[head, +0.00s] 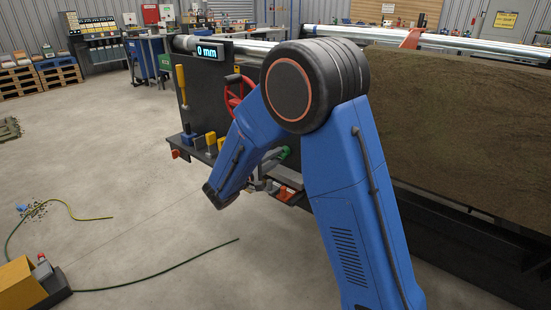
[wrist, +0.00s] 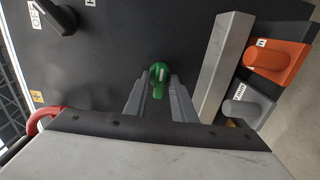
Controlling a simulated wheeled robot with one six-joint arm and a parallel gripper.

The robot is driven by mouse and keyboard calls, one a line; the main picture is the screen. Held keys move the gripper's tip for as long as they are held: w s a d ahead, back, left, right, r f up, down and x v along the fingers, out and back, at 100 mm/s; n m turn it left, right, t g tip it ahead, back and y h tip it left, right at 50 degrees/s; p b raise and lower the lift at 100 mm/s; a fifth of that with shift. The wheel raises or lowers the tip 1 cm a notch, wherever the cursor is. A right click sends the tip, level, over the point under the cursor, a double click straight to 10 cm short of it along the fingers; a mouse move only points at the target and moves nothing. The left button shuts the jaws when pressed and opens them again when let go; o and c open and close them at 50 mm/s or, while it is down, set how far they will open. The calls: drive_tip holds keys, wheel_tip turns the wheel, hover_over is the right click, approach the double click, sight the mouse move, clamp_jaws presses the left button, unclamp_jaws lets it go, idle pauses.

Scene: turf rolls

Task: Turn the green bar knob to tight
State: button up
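The green bar knob (wrist: 158,76) sits on a dark panel in the wrist view, its bar pointing roughly along the fingers. My gripper (wrist: 159,88) is open, with one grey finger on each side of the knob. A gap shows between the knob and each finger; I cannot tell how deep the fingertips reach. In the head view a green part (head: 283,153) shows beside my blue arm, near the panel's lower edge; my fingers are mostly hidden there. The tight marking is not readable.
A grey bar (wrist: 222,65) stands just right of my fingers, with an orange handle (wrist: 275,62) and a grey handle (wrist: 247,106) beyond it. A black knob (wrist: 56,15) is at upper left. A red handwheel (head: 236,90) and a "0 mm" display (head: 210,52) are on the machine.

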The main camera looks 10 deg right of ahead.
clamp_jaws()
drive_tip(key=shift+n, duration=8.9)
drive_tip(key=shift+f, duration=0.1)
drive_tip(key=shift+o, duration=1.8)
unclamp_jaws()
